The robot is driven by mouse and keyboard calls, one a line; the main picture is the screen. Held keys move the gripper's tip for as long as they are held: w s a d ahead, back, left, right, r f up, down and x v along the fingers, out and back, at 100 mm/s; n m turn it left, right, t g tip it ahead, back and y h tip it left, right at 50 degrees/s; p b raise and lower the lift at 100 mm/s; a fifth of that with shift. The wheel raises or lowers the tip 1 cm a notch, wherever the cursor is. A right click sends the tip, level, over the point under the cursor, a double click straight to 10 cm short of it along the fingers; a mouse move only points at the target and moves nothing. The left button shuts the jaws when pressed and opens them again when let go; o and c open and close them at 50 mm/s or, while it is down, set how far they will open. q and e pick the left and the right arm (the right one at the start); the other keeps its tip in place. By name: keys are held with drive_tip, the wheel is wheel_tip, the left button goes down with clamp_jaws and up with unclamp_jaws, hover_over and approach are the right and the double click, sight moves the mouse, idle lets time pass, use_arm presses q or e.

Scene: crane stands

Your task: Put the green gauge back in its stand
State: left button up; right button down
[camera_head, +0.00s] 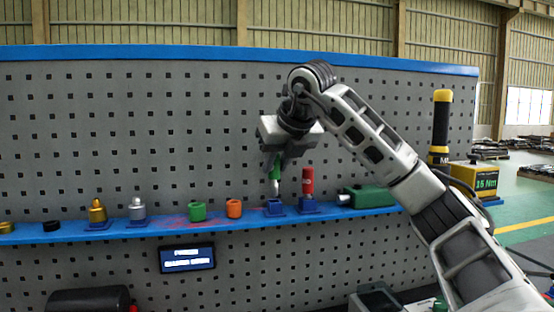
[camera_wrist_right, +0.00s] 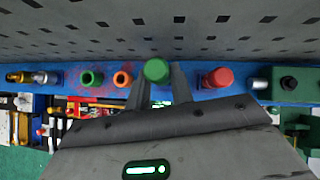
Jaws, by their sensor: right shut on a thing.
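The green gauge (camera_head: 276,172) has a green handle and a silver lower part. It is upright, directly above a small blue stand (camera_head: 275,208) on the shelf. Its lower end meets the top of the stand in the picture; I cannot tell how far it is inside. My right gripper (camera_head: 277,160) is shut on the green handle from above. In the right wrist view the round green top of the gauge (camera_wrist_right: 157,70) shows between the fingers of the right gripper (camera_wrist_right: 160,88). My left gripper is not in view.
A red gauge (camera_head: 307,181) stands in a blue stand close on the right. Orange (camera_head: 234,208) and green (camera_head: 197,211) rings lie to the left on the blue shelf (camera_head: 170,227). A green tool (camera_head: 370,197) lies further right. The pegboard (camera_head: 150,130) rises behind.

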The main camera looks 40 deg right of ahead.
sight(277, 177)
idle(0.3)
drive_tip(key=shift+f, duration=0.1)
drive_tip(key=shift+f+b, duration=0.45)
drive_tip(key=shift+f, duration=0.05)
drive_tip(key=shift+f+b, duration=0.8)
drive_tip(key=shift+f, duration=0.4)
drive_tip(key=c, duration=1.1)
unclamp_jaws()
drive_tip(key=shift+r, duration=0.15)
drive_tip(key=shift+c, duration=0.2)
drive_tip(key=shift+p+v, duration=1.05)
drive_tip(key=shift+v, duration=0.95)
drive_tip(key=shift+s+a+r, duration=0.1)
drive_tip(key=shift+s+r, duration=0.25)
drive_tip(key=shift+s, duration=0.05)
